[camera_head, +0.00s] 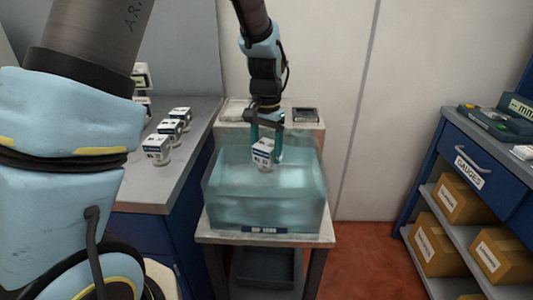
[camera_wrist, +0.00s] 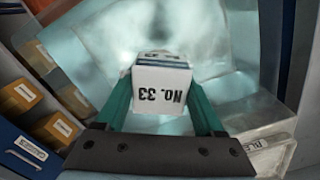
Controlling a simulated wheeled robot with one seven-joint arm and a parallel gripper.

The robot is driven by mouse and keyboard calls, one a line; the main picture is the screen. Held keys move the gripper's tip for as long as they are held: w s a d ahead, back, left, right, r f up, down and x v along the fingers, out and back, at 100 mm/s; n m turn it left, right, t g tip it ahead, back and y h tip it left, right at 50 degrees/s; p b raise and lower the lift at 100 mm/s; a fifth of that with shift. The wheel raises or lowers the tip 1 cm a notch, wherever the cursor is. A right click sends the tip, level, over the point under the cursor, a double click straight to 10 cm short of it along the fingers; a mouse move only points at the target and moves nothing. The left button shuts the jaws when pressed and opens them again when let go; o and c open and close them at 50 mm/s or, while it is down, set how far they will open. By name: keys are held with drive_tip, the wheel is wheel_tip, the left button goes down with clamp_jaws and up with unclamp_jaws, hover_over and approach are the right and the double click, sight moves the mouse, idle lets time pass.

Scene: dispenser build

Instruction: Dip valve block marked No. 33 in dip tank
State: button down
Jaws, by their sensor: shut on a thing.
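The valve block marked No. 33 (camera_wrist: 160,92) is a white block with a dark blue band, its label upside down in the wrist view. My gripper (camera_wrist: 162,100) has its green fingers shut on the sides of the block. In the head view my gripper (camera_head: 266,146) points down and holds the block (camera_head: 263,155) at the dip tank. The dip tank (camera_head: 265,213) is a clear, pale teal box on a small stand. The block appears at or just above the tank's upper part; I cannot tell whether it touches the liquid.
Several similar white blocks (camera_head: 170,128) stand on the grey bench (camera_head: 163,185) at left. A small dark device (camera_head: 305,115) sits behind the tank. A blue shelf unit (camera_head: 487,150) with cardboard boxes (camera_head: 462,199) stands at right. Red floor is open between tank and shelves.

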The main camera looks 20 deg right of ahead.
sight(267, 144)
drive_tip(key=shift+r+p, duration=3.55)
drive_tip(key=shift+r, duration=1.25)
